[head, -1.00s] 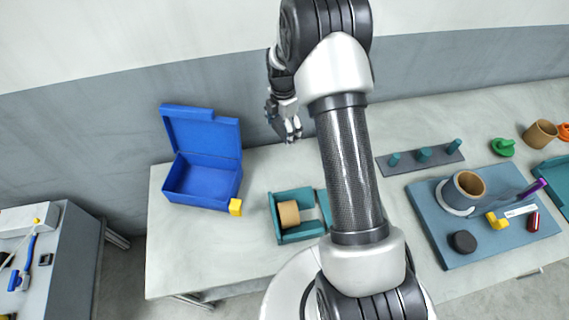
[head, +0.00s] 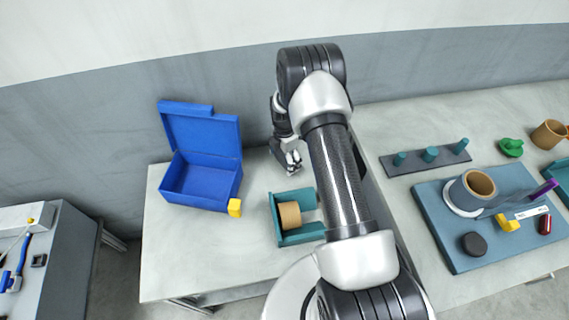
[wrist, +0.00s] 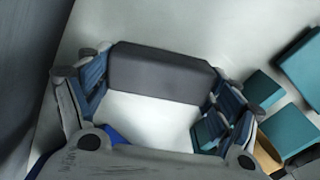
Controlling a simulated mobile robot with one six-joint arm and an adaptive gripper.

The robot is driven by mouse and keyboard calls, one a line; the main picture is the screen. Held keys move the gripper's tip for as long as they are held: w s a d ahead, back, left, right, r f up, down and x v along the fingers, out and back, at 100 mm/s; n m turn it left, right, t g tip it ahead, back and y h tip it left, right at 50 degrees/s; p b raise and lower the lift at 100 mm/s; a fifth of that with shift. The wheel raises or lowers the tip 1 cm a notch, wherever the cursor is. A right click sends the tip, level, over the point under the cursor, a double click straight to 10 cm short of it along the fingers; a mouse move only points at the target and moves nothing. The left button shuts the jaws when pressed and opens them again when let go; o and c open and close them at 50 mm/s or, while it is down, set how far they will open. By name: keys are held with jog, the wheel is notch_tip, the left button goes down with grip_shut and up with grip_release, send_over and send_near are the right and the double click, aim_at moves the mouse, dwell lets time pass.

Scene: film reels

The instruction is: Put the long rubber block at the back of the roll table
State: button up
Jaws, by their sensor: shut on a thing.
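The long rubber block (wrist: 160,73), a dark grey bar with rounded edges, lies across between my fingers in the wrist view. My gripper (wrist: 158,88) is shut on it, one finger at each end. In the head view my gripper (head: 291,160) is over the back part of the left pale table (head: 215,255), behind a teal holder (head: 296,236) with a tan roll (head: 290,214). The block cannot be made out in the head view. Whether it touches the tabletop cannot be told.
An open blue box (head: 200,188) with a yellow block (head: 235,208) at its corner stands left of my gripper. A grey wall (head: 230,110) rises behind. On the right are a peg rack (head: 428,160) and a blue board (head: 440,225) with several things on it.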

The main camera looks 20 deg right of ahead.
aim_at(285, 163)
jog(key=shift+f, duration=1.4)
jog(key=shift+f+b, duration=0.15)
jog(key=shift+b, duration=0.2)
jog(key=o, duration=1.1)
jog(key=shift+c, duration=0.2)
